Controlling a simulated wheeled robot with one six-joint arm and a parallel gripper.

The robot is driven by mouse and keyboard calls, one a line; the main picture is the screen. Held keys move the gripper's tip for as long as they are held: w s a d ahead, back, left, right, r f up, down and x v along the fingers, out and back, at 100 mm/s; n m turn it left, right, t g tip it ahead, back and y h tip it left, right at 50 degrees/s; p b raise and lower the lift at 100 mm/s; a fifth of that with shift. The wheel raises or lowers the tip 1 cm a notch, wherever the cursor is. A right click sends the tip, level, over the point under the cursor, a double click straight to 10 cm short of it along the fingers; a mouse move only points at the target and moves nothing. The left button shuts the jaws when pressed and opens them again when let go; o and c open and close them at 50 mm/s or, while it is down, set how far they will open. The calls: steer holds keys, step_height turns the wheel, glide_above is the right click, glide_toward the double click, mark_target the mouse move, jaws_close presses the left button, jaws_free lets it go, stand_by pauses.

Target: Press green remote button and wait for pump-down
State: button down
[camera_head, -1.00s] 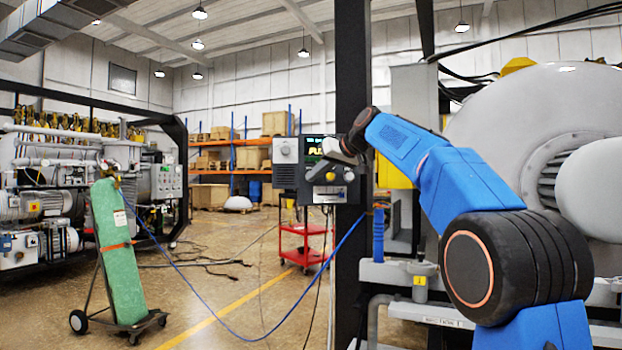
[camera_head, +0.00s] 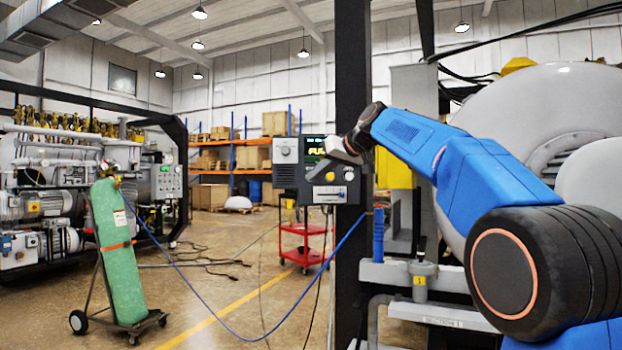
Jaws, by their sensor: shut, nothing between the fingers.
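A dark control box (camera_head: 287,176) with a lit yellow-green display (camera_head: 318,148) is mounted by the black post, left of my arm. My gripper (camera_head: 336,150) is shut and empty in front of the box, overlapping the right side of the display. I cannot tell whether it touches the box. No green button can be made out; my gripper hides part of the panel.
A black post (camera_head: 351,60) stands behind my gripper. A large white furnace vessel (camera_head: 520,95) fills the right side. A green gas cylinder (camera_head: 117,250) stands on a cart at the left, with a blue hose crossing to the post. A red cart (camera_head: 302,240) stands behind.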

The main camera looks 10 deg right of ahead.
steer(key=shift+s+a, duration=0.1)
steer(key=shift+s, duration=0.7)
steer(key=s+d+f+m+g+h, duration=0.1)
steer(key=s+d+f+g+h, duration=0.2)
steer(key=s+f, duration=2.1)
steer(key=s+d+f+m+g+h, duration=0.2)
steer(key=s+d+f+h, duration=0.1)
steer(key=s+f, duration=2.2)
steer(key=shift+d+f+m+g, duration=0.3)
steer(key=shift+d+f+g, duration=0.1)
steer(key=shift+d+f, duration=0.2)
steer(key=shift+w+r, duration=0.1)
